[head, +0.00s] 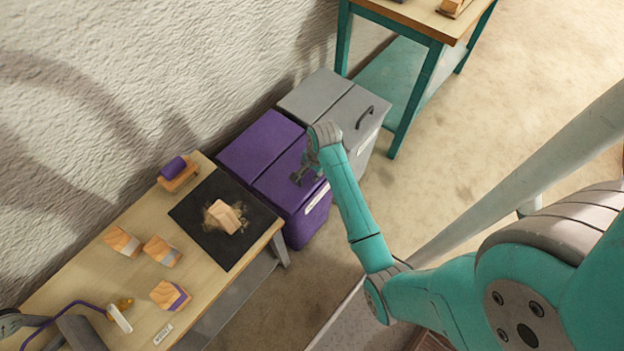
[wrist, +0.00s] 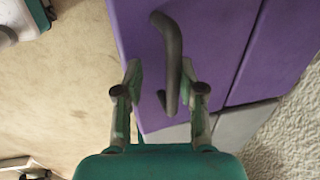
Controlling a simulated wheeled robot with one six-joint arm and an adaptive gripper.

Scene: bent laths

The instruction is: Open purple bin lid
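The purple bin (head: 297,222) stands against the wall beside the workbench, and its lid (head: 261,142) looks closed. My gripper (head: 303,175) is over the front part of the lid in the head view. In the wrist view my gripper (wrist: 162,72) is open, with one finger on each side of the dark bent lid handle (wrist: 172,45). The purple lid (wrist: 215,40) fills the area behind the handle. No finger visibly presses on the handle; I cannot tell how deep the fingers reach around it. In the head view my gripper mostly hides the handle.
A grey bin (head: 322,102) with a dark handle (head: 366,117) stands directly beside the purple one. A workbench (head: 80,253) with a black mat (head: 190,212) and several wooden blocks is at lower left. A teal-legged table (head: 432,25) stands at the top. Floor at right is open.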

